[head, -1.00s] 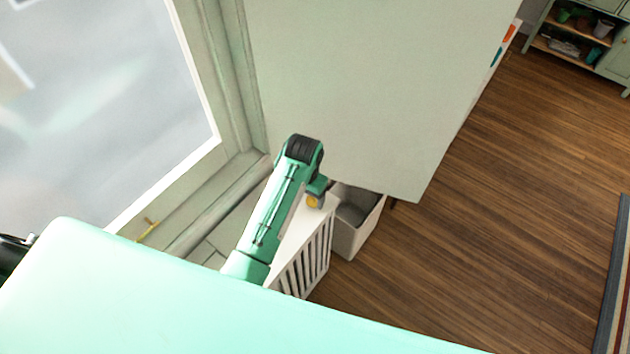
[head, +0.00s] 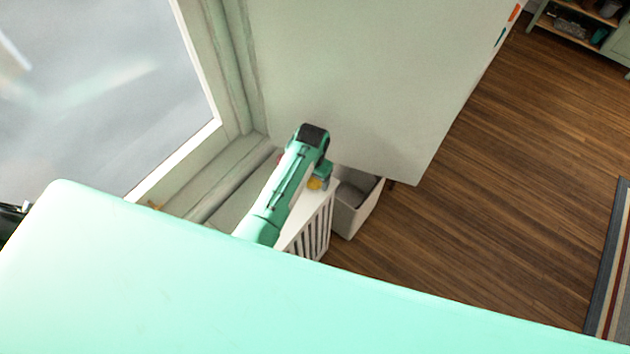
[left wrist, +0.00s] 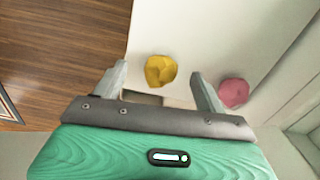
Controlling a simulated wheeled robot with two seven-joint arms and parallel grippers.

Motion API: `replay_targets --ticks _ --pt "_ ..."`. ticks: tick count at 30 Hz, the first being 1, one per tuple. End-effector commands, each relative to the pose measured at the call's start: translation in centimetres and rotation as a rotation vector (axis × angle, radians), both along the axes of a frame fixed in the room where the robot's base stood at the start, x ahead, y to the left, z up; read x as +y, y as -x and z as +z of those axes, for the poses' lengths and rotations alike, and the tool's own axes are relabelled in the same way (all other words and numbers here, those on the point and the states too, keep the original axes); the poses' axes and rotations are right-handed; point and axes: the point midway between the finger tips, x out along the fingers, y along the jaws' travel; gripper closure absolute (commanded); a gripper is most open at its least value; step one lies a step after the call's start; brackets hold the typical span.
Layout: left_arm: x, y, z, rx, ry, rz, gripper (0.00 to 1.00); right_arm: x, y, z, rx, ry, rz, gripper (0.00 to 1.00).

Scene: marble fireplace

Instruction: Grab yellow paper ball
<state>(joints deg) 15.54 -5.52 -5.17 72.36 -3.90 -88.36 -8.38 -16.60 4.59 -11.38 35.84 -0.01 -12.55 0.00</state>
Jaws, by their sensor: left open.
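The yellow paper ball (left wrist: 160,70) lies on a white surface (left wrist: 200,35) in the left wrist view. It sits just beyond and between my left gripper's fingertips, with no clear contact. My left gripper (left wrist: 158,78) is open and empty, one finger on each side of the ball's line. In the head view a small bit of the yellow ball (head: 315,184) shows beside my left gripper (head: 322,178) on the white slatted cabinet (head: 325,205); the arm covers much of that spot. My right gripper is out of view.
A pink crumpled ball (left wrist: 233,92) lies right of the right finger in the left wrist view. A grey bin (head: 352,212) stands beside the cabinet. A pale wall (head: 360,80) and window frame (head: 190,165) are close by. Wooden floor (head: 500,190) is open at right.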

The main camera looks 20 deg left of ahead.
Motion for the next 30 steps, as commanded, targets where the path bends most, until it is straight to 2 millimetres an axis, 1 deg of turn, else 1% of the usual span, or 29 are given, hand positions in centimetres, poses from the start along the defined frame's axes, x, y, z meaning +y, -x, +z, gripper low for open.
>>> replay_targets --ticks 1,5,7,10,14,20,23,27,28,30 --pt "0.0 0.0 -0.3 0.003 0.000 0.000 0.27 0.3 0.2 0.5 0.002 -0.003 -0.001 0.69" --pt "0.1 -0.2 -1.8 0.003 0.000 0.000 0.27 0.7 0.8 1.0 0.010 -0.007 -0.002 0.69" --pt "0.1 -0.2 -2.8 0.003 0.000 -0.001 0.27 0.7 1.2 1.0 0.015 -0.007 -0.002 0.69" --pt "0.1 -0.2 -3.6 0.002 0.000 -0.001 0.27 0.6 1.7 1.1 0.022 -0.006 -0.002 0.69" --pt "0.1 -0.2 -4.2 0.001 0.001 0.000 0.27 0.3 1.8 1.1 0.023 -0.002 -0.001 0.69" --pt "0.1 -0.2 -4.2 0.000 0.000 0.000 0.27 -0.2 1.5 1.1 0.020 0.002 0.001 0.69" --pt "0.1 -0.2 -4.2 0.000 0.001 0.000 0.45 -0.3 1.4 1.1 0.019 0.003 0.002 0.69" --pt "0.1 -0.2 -4.2 0.000 0.000 -0.001 0.72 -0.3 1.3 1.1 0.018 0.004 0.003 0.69" --pt "0.1 -0.2 -4.2 0.000 0.000 -0.001 0.74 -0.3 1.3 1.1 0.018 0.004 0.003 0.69" --pt "0.1 -0.2 -4.2 0.000 0.000 -0.001 0.75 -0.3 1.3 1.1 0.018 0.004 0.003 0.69"
